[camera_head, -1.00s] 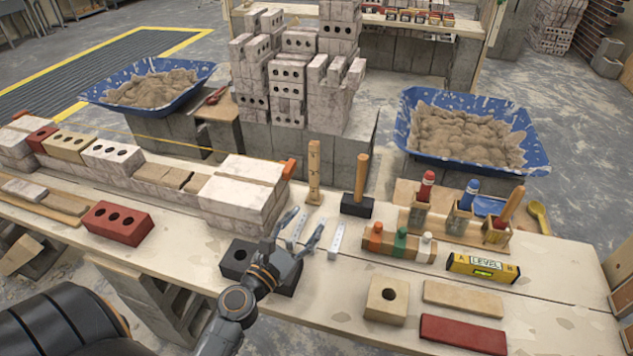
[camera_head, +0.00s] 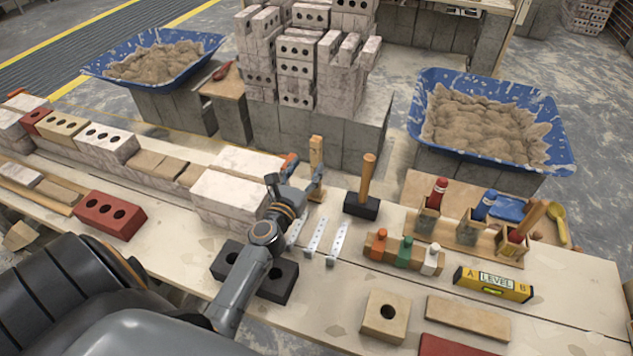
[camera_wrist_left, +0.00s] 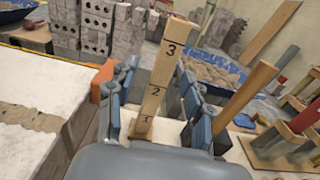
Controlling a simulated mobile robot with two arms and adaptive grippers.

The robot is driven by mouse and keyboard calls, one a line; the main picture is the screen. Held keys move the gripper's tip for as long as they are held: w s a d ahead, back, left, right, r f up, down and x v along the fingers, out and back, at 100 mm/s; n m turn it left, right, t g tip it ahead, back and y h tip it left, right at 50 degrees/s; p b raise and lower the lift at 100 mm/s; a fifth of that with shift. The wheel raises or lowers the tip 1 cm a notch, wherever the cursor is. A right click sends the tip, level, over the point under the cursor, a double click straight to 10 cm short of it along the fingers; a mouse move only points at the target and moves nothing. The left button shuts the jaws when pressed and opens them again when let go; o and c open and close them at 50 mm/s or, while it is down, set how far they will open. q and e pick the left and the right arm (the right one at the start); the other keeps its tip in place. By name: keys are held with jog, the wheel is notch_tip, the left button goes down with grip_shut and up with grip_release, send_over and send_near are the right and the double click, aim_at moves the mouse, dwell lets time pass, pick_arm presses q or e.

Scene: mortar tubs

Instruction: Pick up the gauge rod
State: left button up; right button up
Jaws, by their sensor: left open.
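The gauge rod (camera_head: 316,160) is a wooden stick standing upright on the bench behind my left gripper. In the left wrist view the rod (camera_wrist_left: 158,80) shows the numbers 1, 2 and 3 and appears between the two fingers. My left gripper (camera_head: 297,182) is open, with its blue-grey fingers (camera_wrist_left: 158,105) spread on either side of the rod in that view. Contact with the rod cannot be told. My right gripper is not in view.
White blocks (camera_head: 232,192) stand close left of the gripper, with an orange piece (camera_head: 289,166) beside the rod. A hammer (camera_head: 365,190) stands just to the right. Perforated metal strips (camera_head: 315,237) and a dark brick (camera_head: 278,282) lie in front.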

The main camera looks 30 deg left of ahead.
aim_at(315, 158)
pick_arm(q)
jog(key=shift+w, duration=0.6)
jog(key=x, duration=0.4)
jog(key=shift+w+d, duration=0.2)
jog(key=shift+w, duration=0.25)
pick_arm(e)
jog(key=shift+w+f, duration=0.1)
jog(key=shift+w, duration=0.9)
pick_arm(q)
jog(key=shift+c, duration=1.1)
grip_shut()
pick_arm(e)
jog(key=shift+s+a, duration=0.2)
